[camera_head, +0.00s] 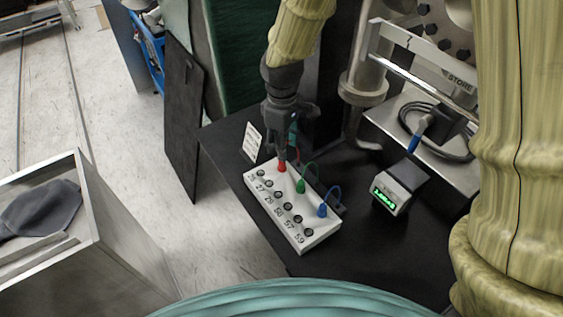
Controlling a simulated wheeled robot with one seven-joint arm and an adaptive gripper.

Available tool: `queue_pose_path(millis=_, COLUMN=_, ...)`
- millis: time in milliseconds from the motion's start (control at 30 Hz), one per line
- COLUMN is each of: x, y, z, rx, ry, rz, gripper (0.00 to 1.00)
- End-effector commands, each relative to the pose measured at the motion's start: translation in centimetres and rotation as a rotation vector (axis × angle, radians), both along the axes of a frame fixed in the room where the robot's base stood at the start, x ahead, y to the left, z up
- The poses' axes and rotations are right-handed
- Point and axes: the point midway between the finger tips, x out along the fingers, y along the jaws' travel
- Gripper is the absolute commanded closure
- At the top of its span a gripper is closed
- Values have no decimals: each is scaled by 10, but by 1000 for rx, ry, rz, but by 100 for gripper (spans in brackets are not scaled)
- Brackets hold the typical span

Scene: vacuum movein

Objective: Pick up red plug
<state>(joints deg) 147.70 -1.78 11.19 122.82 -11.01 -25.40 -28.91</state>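The red plug (282,167) stands at the upper left end of a white numbered socket board (310,243) on the black table. My gripper (283,147) points down right above the red plug, and its fingertips are at or very near the plug's top. The fingers look close together, but whether they grip the plug cannot be told at this size. A green plug (300,186) and a blue plug (322,210) stand in the same board, to the right of and below the red one, each with a cable.
A small device with a green display (390,195) stands right of the board. A metal shelf (450,150) with a coiled black cable is at the right. A small white label card (252,142) stands left of my gripper. A metal bin (80,240) holds dark cloth.

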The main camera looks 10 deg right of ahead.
Motion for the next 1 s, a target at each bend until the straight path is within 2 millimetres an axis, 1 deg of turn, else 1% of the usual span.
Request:
queue_pose_path(millis=100, x=0, y=0, z=-12, rx=0, ry=1, rz=0, gripper=56)
queue_pose_path(millis=200, x=0, y=0, z=-18, rx=0, ry=0, rz=0, gripper=56)
queue_pose_path(millis=467, x=0, y=0, z=-27, rx=-1, ry=1, rz=0, gripper=56)
queue_pose_path(millis=800, x=1, y=-1, z=-59, rx=-1, ry=2, rz=0, gripper=56)
queue_pose_path(millis=1000, x=1, y=0, z=-71, rx=0, ry=0, rz=0, gripper=56)
